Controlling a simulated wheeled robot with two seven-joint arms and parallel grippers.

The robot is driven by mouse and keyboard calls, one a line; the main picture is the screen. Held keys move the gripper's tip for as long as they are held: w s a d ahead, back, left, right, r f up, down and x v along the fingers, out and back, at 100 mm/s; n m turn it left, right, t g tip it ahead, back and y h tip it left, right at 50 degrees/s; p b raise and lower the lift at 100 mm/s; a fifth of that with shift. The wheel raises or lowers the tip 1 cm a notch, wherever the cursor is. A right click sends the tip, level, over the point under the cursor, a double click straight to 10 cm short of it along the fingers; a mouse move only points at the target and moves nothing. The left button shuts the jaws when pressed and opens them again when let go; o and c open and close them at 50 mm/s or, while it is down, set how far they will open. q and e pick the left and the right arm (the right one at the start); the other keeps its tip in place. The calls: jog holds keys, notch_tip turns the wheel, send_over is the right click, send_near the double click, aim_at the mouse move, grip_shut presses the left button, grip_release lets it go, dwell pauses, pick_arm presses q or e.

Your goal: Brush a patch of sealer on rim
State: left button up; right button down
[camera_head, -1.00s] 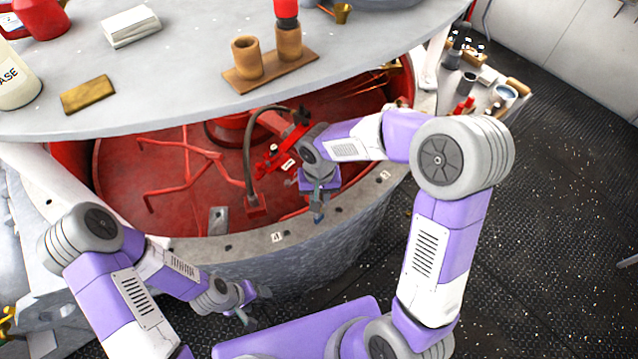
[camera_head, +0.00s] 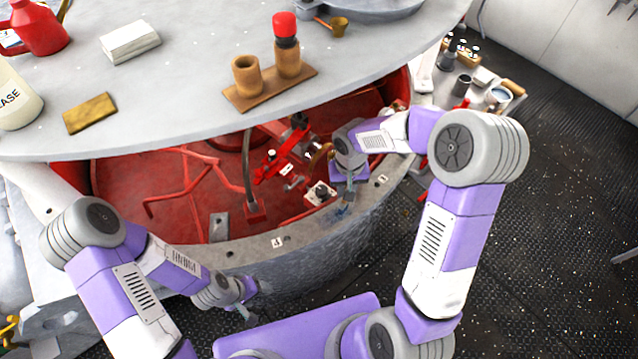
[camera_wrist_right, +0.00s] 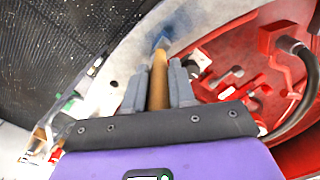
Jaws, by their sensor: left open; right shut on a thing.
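The pale rim (camera_head: 312,234) curves around the front of the red-lined drum. My right gripper (camera_head: 347,194) is over the rim's right part, pointing down. In the right wrist view it (camera_wrist_right: 159,88) is shut on the wooden handle of a brush (camera_wrist_right: 158,78). The brush's blue tip is at the rim surface, and a blue smear of sealer (camera_wrist_right: 182,27) lies on the rim just beyond it. I cannot tell whether the tip touches. My left gripper (camera_head: 246,303) is open and empty, low in front of the drum wall.
The red basin (camera_head: 160,190) holds pipes, a bent hose and small fittings. A grey tabletop (camera_head: 170,90) overhangs it, with a wooden cup stand (camera_head: 270,90) and a tan block (camera_head: 90,113). A cluttered side shelf (camera_head: 480,92) stands at the right. Dark deck floor lies beyond.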

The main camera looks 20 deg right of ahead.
jog(key=shift+w+d+p, duration=0.6)
jog(key=shift+d+p, duration=0.15)
jog(key=shift+d, duration=1.55)
jog(key=shift+s+a+b, duration=1.9)
jog(key=shift+a+b, duration=0.25)
jog(key=shift+a, duration=4.5)
pick_arm(q)
jog(key=s+r+p, duration=0.1)
jog(key=p, duration=0.1)
jog(key=s+r+p, duration=0.1)
jog(key=p, duration=0.2)
jog(key=shift+a+r, duration=0.3)
jog(key=shift+r, duration=0.1)
pick_arm(e)
notch_tip(320, 180, up, 8)
jog(key=shift+d, duration=0.1)
